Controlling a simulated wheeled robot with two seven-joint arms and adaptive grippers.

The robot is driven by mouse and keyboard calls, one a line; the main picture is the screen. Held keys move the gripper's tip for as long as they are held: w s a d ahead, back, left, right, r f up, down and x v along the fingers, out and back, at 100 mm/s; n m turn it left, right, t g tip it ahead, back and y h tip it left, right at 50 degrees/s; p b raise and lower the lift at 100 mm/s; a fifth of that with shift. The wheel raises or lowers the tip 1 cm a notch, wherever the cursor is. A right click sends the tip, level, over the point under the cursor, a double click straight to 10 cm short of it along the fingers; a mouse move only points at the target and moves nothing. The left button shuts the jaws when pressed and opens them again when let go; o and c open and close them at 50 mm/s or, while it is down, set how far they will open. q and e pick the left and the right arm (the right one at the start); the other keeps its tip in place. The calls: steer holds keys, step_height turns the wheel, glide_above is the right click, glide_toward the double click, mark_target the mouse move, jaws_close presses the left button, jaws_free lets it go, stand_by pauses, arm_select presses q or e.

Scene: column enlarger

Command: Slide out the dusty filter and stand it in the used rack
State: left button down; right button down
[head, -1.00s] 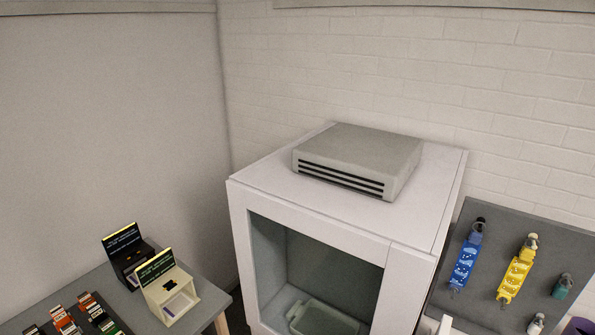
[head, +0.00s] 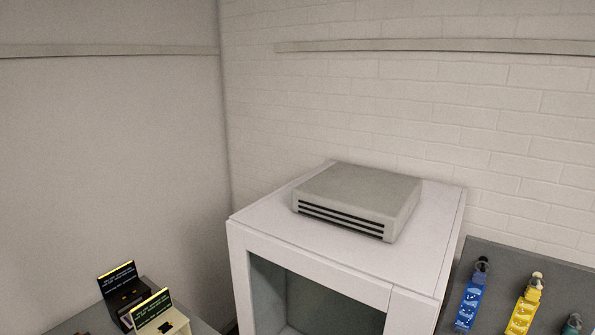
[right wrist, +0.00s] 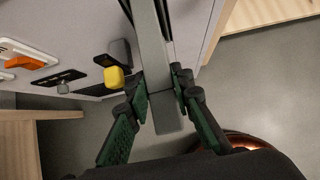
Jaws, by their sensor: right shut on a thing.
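In the right wrist view my right gripper (right wrist: 160,90) is shut on a long flat grey bar (right wrist: 153,50). The bar runs up out of the picture between the two green-padded fingers, and its near end shows between them. I cannot tell whether this bar is the dusty filter or part of something else. In the head view a black box (head: 128,297) and a cream box (head: 172,325), each with a dark sign, stand at the lower left. Their lettering is too small to read, so I cannot tell which is the used rack. My left gripper is not in view.
A white cabinet (head: 245,240) with an open front carries a grey slotted box (head: 360,192). Beside my right gripper are a yellow knob (right wrist: 115,77) and an orange switch (right wrist: 30,61).

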steer(key=shift+s+a+p, duration=0.25)
steer(key=shift+s+a, duration=0.25)
steer(key=shift+s, duration=0.2)
steer(key=shift+s+a+p, duration=0.25)
steer(key=shift+s+a, duration=0.2)
steer(key=shift+s, duration=0.25)
steer(key=shift+s+a, duration=0.1)
steer(key=shift+s, duration=0.05)
